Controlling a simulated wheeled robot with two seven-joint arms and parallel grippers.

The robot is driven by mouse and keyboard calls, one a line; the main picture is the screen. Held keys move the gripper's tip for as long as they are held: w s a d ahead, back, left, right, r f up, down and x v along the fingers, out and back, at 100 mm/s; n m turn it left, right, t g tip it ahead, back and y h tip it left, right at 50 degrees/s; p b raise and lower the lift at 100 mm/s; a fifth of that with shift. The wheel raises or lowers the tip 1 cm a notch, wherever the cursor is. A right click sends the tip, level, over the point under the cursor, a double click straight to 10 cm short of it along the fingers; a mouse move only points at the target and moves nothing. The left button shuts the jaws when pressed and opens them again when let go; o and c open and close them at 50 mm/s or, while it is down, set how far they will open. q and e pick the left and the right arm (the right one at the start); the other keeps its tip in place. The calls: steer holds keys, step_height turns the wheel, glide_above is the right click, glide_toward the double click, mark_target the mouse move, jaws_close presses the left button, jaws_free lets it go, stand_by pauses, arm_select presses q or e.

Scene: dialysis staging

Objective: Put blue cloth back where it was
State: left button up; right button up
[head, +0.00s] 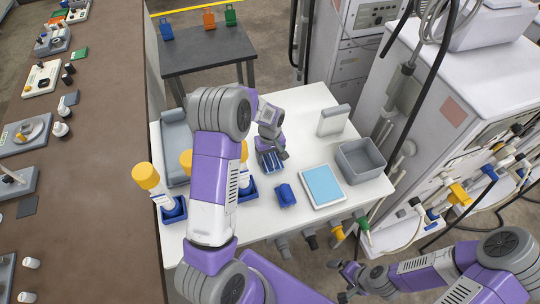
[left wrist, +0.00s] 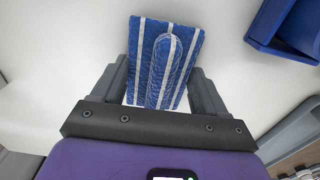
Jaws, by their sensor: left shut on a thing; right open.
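The blue cloth (head: 268,163) has white stripes and is over the white table, left of its middle. My left gripper (head: 271,150) comes down over it and is shut on it. In the left wrist view the cloth (left wrist: 143,45) has a raised fold between the two fingers (left wrist: 162,88), with its flat part spreading beyond them. I cannot tell whether its underside touches the table. My right gripper (head: 347,281) is open and empty, low in front of the table.
A small blue object (head: 286,195), a light-blue-topped tray (head: 322,186), a grey bin (head: 362,161) and a white upright box (head: 333,121) stand on the table (head: 305,100). A grey tray (head: 174,140) is partly behind my left arm.

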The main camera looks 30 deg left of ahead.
mark_target(270, 154)
arm_select(q)
steer(key=shift+f, duration=0.2)
steer(key=o, duration=1.2)
steer(key=shift+r, duration=0.1)
steer(key=shift+o, duration=0.2)
steer(key=shift+r, duration=0.15)
steer(key=shift+r, duration=0.35)
step_height(270, 154, up, 11)
steer(key=p, duration=0.1)
steer(key=shift+r, duration=0.2)
steer(key=shift+f, duration=0.1)
